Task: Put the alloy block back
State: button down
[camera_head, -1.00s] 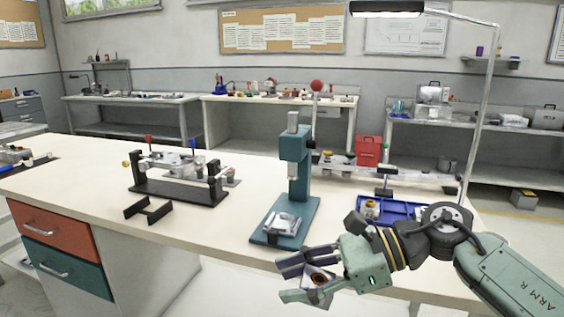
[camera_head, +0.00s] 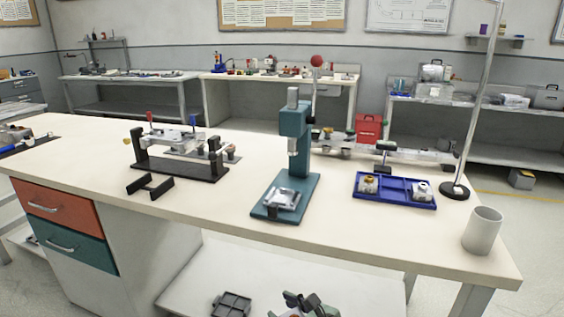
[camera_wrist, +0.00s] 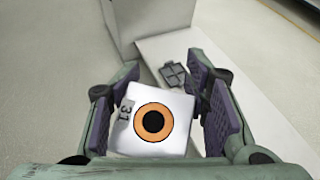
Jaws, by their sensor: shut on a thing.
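The alloy block (camera_wrist: 152,122) is a pale block with an orange ring around a dark centre and the mark 31. In the wrist view it sits between the two purple-padded fingers of my gripper (camera_wrist: 160,115), which is shut on it. In the head view my gripper (camera_head: 303,303) shows only partly at the bottom edge, low in front of the bench; the block is not clearly visible there. A dark divided tray (camera_head: 231,304) lies on the low white shelf to its left and also shows beyond the fingers in the wrist view (camera_wrist: 175,76).
On the bench (camera_head: 100,175) stand a teal press (camera_head: 292,140) with a silver part on its base, a blue tray (camera_head: 396,204) holding two small blocks, a grey cup (camera_head: 482,232), a lamp post (camera_head: 470,110) and a black fixture (camera_head: 180,168). The bench front edge overhangs the shelf.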

jog(key=w+f+m+t+h, duration=0.1)
jog(key=w+f+m+h, duration=0.1)
jog(key=f, duration=0.6)
jog(key=w+f+m+t+h, duration=0.2)
jog(key=f+m+h, duration=0.1)
jog(key=f, duration=0.5)
jog(key=shift+w+a+f+m+h, duration=0.2)
jog(key=shift+w+a+m+h, duration=0.1)
jog(key=shift+w+a, duration=0.05)
